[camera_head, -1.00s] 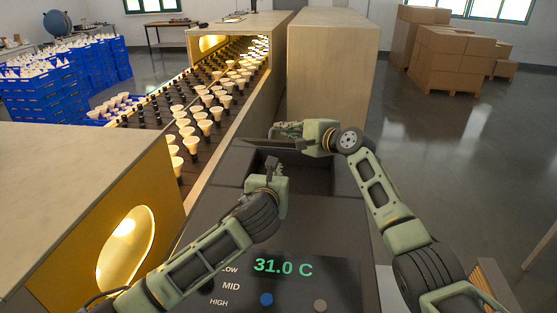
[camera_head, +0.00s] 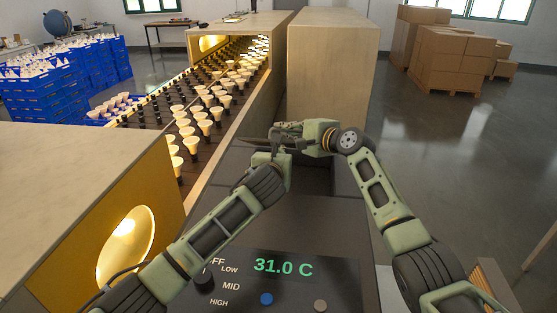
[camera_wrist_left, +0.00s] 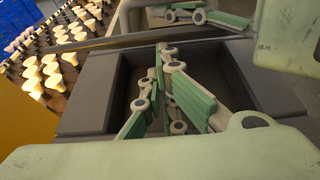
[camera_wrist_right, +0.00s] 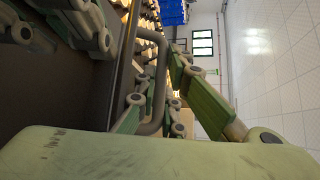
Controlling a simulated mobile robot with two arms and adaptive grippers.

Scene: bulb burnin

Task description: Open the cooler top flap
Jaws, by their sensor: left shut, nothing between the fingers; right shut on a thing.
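The dark grey cooler (camera_head: 310,215) stands in front of me, with a recess in its top. The left wrist view shows the recess (camera_wrist_left: 125,85) uncovered. The flap (camera_wrist_right: 45,95) seems to be tilted up, with its grey loop handle (camera_wrist_right: 156,90) in the right wrist view. My right gripper (camera_head: 278,132) is shut on the handle at the far side of the recess. My left gripper (camera_head: 270,138) is shut and empty, close beside the right one; its fingers (camera_wrist_left: 163,52) also show over the recess. The arms hide much of the flap in the head view.
A control panel reading 31.0 C (camera_head: 283,267) is on the cooler's near part. A bulb conveyor (camera_head: 200,110) and a yellow-fronted housing (camera_head: 125,225) are at the left. A tall beige box (camera_head: 330,85) stands behind. Cartons (camera_head: 450,60) are far right, with open floor before them.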

